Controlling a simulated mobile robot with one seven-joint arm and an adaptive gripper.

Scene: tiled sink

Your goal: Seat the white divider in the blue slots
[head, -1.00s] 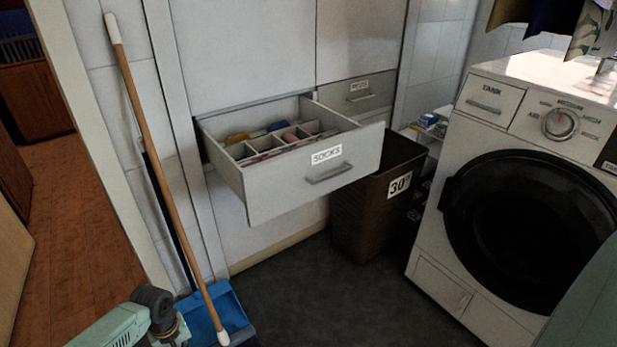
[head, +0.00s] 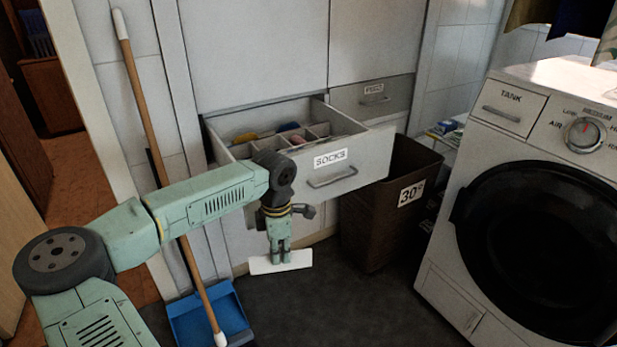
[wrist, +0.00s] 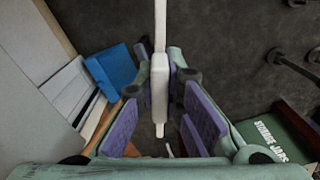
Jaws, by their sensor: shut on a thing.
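My gripper (head: 279,254) is shut on the white divider (head: 262,267), a thin flat panel held below the fingers, in front of the open drawer. In the wrist view the divider (wrist: 160,95) sits edge-on between the purple-padded fingers (wrist: 160,118). The drawer (head: 375,157) is labelled SOCKS and stands pulled out, with white partitions and several coloured items inside. The divider is lower than the drawer's front panel and outside it. The blue slots cannot be made out in either view.
A brown bin (head: 372,226) marked 30° stands right of the drawer.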

